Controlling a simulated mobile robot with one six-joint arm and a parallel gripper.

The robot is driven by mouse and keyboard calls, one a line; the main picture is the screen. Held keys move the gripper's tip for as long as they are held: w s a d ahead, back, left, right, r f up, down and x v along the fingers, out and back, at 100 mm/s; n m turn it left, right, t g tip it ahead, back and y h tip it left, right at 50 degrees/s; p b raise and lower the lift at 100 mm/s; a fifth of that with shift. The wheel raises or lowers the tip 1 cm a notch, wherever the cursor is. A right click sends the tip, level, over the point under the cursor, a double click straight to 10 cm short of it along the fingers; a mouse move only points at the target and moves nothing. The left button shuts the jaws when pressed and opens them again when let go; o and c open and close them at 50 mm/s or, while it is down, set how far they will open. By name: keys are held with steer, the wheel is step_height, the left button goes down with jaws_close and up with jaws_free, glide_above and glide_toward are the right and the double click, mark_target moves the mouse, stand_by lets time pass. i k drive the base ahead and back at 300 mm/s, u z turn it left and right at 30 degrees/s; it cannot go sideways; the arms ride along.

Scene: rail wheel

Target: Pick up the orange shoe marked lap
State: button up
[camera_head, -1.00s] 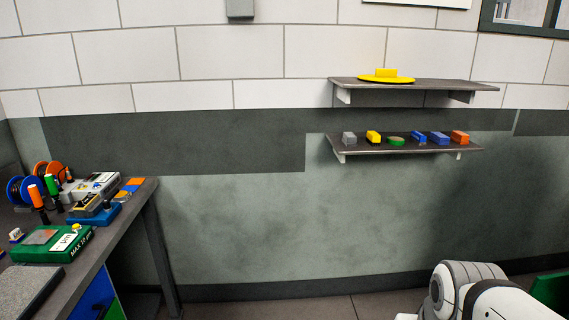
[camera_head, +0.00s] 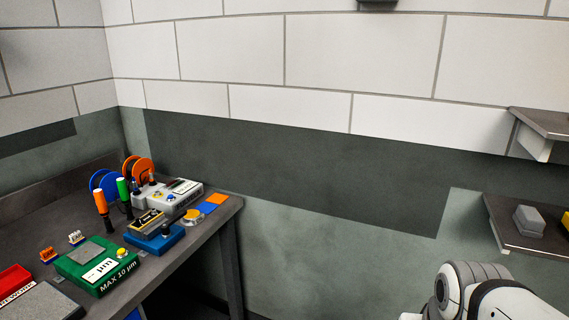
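No orange shoe with a readable "lap" mark shows. On the bench at the left, a small orange piece (camera_head: 48,255) stands left of the green box marked "MAX 10 µm" (camera_head: 97,264); any lettering on it is too small to read. My gripper is not in view; only a white arm link shows at bottom right.
The dark bench (camera_head: 170,272) also holds a blue-based device (camera_head: 155,238), a white instrument (camera_head: 172,197), orange and green-handled tools and a red tray (camera_head: 14,280). An upper shelf (camera_head: 548,123) juts in at the right. The wall between bench and shelves is clear.

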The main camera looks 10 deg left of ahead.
mark_target(49, 255)
steer(key=u, duration=0.7)
steer(key=i, duration=1.1)
steer(key=u, duration=1.25)
steer(key=i, duration=0.5)
steer(key=u, duration=0.05)
steer(key=k, duration=0.85)
steer(key=u, duration=0.15)
steer(key=i, duration=1.35)
steer(key=z, duration=0.05)
